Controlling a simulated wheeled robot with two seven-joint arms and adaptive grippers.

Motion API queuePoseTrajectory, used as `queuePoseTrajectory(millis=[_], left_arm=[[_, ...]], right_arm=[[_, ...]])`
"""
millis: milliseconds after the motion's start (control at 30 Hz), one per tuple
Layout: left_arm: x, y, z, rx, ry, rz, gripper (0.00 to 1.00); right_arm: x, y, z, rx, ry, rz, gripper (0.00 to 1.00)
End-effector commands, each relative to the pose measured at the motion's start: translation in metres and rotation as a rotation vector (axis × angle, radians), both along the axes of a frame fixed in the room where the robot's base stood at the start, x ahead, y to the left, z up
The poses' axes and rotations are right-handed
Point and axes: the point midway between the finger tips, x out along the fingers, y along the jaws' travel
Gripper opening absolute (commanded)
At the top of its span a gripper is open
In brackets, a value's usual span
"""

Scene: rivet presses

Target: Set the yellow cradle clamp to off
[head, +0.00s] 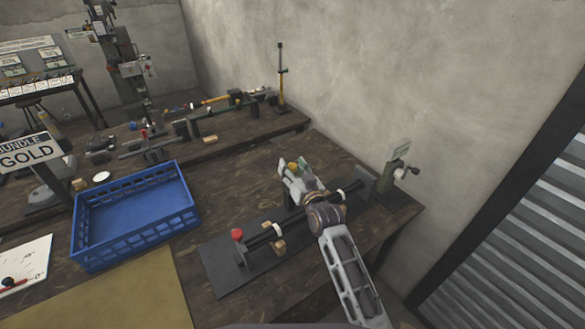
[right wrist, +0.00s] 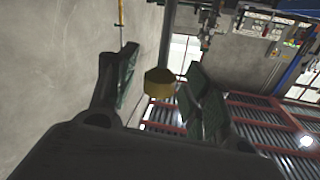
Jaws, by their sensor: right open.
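The yellow clamp knob (right wrist: 158,84) shows between the two fingers of my right gripper in the right wrist view, as a faceted yellow cap on a dark rod. In the head view a small yellow spot of it (head: 293,167) shows at the fingers. My right gripper (head: 297,172) is open, with its green-padded fingers on either side of the knob. I cannot tell whether either finger touches it. My right wrist and forearm hide part of the dark cradle fixture (head: 222,268) beneath. My left gripper is not in view.
A red knob (head: 238,234) stands at the fixture's near end. A crank post (head: 397,182) stands at its far right. A blue crate (head: 135,243) sits to the left. Another fixture with a yellow-handled post (head: 281,85) stands behind, by the wall.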

Motion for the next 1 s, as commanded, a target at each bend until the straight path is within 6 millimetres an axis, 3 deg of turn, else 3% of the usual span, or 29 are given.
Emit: queuePoseTrajectory(millis=[400,767,1000], left_arm=[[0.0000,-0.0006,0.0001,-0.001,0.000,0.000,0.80],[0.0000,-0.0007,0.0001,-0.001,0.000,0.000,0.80],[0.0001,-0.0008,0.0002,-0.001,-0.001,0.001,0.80]], right_arm=[[0.0029,0.0011,0.0001,0.000,0.000,0.000,0.48],[0.0027,0.0010,0.0000,0.000,0.000,0.000,0.02],[0.0029,0.0009,0.0001,0.000,0.000,0.000,0.00]])
